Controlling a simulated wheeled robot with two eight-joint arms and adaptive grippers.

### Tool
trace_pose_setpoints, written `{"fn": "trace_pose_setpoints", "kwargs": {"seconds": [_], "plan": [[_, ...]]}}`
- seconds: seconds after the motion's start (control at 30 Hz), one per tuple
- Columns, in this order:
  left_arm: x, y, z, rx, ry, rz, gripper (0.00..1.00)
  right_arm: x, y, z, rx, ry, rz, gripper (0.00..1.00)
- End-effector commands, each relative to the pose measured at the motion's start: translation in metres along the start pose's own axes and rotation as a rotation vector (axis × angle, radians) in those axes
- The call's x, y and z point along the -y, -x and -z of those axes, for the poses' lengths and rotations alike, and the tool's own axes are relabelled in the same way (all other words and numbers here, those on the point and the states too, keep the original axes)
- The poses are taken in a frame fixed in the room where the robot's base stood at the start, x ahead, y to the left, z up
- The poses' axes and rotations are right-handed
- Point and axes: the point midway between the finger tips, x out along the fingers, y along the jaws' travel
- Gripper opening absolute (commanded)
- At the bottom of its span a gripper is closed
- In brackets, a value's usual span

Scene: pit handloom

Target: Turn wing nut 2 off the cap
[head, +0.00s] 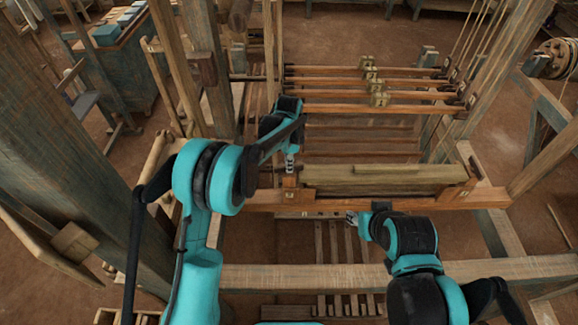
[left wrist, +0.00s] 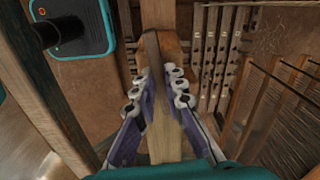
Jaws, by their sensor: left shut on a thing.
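The cap (head: 325,178) is a long wooden bar lying across the loom's batten in the head view. My left gripper (head: 290,166) points down at the cap's left end. The nut's thread is hidden. My right gripper (head: 352,217) is in front of the batten, below the cap, apart from it; its fingers are too small to read.
Several wooden shafts (head: 345,109) hang behind the batten. A thick post (head: 75,125) stands at the left and a sloping one at the right. A front beam (head: 300,278) crosses below my arms, with treadles (head: 335,243) under it. A blue-grey cabinet (head: 125,68) stands back left.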

Motion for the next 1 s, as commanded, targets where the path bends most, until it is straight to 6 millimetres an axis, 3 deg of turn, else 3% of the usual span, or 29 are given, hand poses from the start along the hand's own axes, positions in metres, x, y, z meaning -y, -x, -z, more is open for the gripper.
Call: {"fn": "trace_pose_setpoints", "kwargs": {"seconds": [0.4, 1.0], "plan": [[0.000, -0.003, 0.000, 0.001, 0.379, 0.000, 0.00, 0.000, -0.026, -0.019, 0.000, 0.000, 0.000, 0.40], [0.000, -0.001, 0.000, 0.001, 0.948, 0.000, 0.00, 0.000, -0.048, -0.035, 0.000, 0.000, 0.000, 0.40]]}}
